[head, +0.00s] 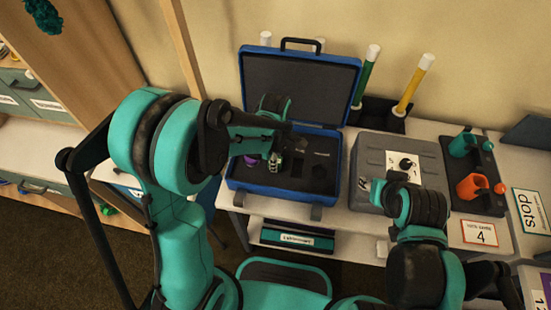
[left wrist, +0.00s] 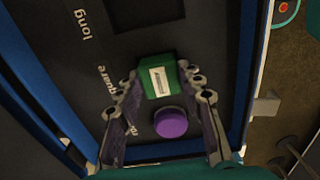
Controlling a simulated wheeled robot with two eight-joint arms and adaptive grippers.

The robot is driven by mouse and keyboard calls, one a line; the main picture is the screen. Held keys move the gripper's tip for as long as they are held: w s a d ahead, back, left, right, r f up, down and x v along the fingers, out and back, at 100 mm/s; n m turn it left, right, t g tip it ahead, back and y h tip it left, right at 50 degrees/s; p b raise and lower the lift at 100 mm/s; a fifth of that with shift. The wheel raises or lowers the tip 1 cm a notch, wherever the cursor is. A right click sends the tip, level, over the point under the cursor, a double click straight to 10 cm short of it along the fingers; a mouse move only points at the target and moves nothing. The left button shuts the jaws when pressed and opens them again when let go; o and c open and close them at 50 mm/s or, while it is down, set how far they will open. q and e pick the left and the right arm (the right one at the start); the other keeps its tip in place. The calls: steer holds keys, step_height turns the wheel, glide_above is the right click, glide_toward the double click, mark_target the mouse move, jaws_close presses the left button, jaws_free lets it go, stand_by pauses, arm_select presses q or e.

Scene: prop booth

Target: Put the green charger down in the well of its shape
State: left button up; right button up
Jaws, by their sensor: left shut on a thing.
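My left gripper (head: 274,158) is over the left part of the dark foam in an open blue case (head: 267,200). In the left wrist view its two fingers (left wrist: 165,95) are shut on the green charger (left wrist: 157,72), a small block with a pale label on top. The foam (left wrist: 90,65) carries the printed words "long" and "square"; another word is partly covered by a finger. A dark well (left wrist: 145,12) lies beside "long". Any well under the charger is hidden. My right arm is over the grey box; its gripper cannot be made out.
A purple round piece (left wrist: 171,122) is at the foam close to the fingers. The case lid (head: 300,90) stands open behind. A grey box (head: 372,160) with a dial is to the right, then a dark tray (head: 487,200) with green and orange pieces. Green and yellow rods stand behind.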

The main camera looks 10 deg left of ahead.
arm_select(q)
steer(key=shift+s+f+b, duration=0.15)
steer(key=shift+f+b, duration=0.2)
steer(key=shift+f, duration=0.05)
steer(key=shift+c, duration=0.5)
steer(key=o, duration=1.3)
steer(key=shift+f, duration=0.1)
